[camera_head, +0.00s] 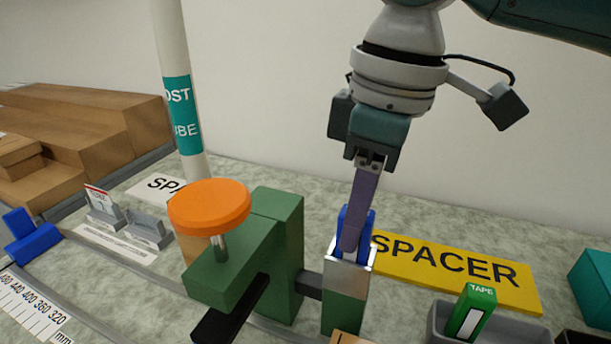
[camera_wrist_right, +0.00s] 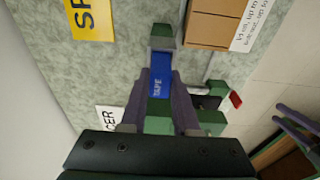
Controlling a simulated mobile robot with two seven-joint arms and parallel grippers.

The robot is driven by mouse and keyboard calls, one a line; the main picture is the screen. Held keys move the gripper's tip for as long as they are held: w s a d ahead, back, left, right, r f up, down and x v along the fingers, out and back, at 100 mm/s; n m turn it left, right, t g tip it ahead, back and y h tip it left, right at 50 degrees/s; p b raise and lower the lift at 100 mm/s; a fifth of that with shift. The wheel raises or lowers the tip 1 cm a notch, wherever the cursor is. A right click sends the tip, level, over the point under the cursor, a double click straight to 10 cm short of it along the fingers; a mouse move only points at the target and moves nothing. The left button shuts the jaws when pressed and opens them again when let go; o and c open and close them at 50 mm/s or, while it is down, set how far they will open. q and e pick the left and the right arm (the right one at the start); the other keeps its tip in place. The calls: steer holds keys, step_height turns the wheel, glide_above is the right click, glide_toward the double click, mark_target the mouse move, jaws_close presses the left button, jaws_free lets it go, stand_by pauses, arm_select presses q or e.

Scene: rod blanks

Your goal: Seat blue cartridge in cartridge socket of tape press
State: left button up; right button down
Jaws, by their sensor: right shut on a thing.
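The blue cartridge (camera_head: 367,228) stands upright in the head view, its lower end at the mouth of the metal-topped cartridge socket (camera_head: 347,278). I cannot tell how deep it sits. My right gripper (camera_head: 352,240) comes down from above, its purple fingers shut on the cartridge. In the right wrist view the cartridge (camera_wrist_right: 159,80), lettered TAPE, shows between the fingers (camera_wrist_right: 159,72). The green tape press (camera_head: 277,255) with its orange knob (camera_head: 209,205) is left of the socket and joined to it by a dark link.
A yellow SPACER plate (camera_head: 455,268) lies right of the socket. A green TAPE block (camera_head: 473,312) stands in a grey tray (camera_head: 512,334) at the lower right. A white post (camera_head: 172,50) rises behind the press. Brown boxes (camera_head: 80,125) and a blue block (camera_head: 32,238) are at left.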

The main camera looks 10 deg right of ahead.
steer(key=shift+f, duration=0.1)
steer(key=c, duration=0.7)
jaws_free()
steer(key=shift+o, duration=0.2)
